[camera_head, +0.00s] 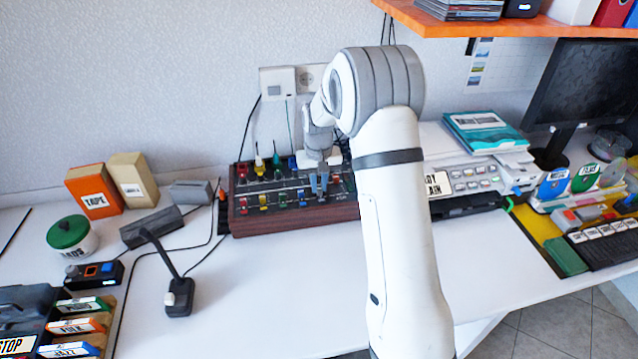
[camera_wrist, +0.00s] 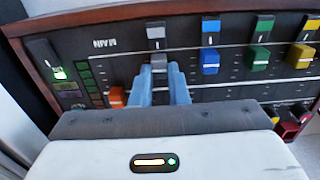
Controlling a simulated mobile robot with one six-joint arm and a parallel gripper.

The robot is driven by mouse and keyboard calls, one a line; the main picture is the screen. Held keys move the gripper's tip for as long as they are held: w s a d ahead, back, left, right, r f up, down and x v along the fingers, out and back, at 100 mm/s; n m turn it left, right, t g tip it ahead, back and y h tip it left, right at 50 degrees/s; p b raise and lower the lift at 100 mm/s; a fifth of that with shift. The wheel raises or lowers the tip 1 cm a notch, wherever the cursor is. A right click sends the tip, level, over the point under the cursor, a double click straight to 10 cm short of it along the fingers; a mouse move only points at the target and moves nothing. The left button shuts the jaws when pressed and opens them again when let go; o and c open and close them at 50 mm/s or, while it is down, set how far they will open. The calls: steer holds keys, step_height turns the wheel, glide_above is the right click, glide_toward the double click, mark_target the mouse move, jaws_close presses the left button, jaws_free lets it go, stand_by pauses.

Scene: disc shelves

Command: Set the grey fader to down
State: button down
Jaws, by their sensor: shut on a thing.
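The grey fader (camera_wrist: 158,61) shows in the wrist view between my fingertips, in its slot close to the grey label (camera_wrist: 155,30) at the panel's front edge. My gripper (camera_wrist: 161,78) is shut on it, one finger on each side. In the head view my gripper (camera_head: 318,190) reaches down onto the front half of the mixer panel (camera_head: 290,212), and the fingers hide the fader there. The grey cap stands about level with the blue fader (camera_wrist: 209,62) beside it.
In the wrist view, green (camera_wrist: 257,58) and yellow (camera_wrist: 299,55) faders stand beyond the blue one; an orange fader (camera_wrist: 116,97) is on the other side. The table in front is clear.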

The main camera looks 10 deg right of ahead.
mark_target(319, 187)
steer(key=c, duration=1.4)
jaws_free()
steer(key=shift+r, duration=0.1)
step_height(319, 187, up, 7)
steer(key=shift+r, duration=0.35)
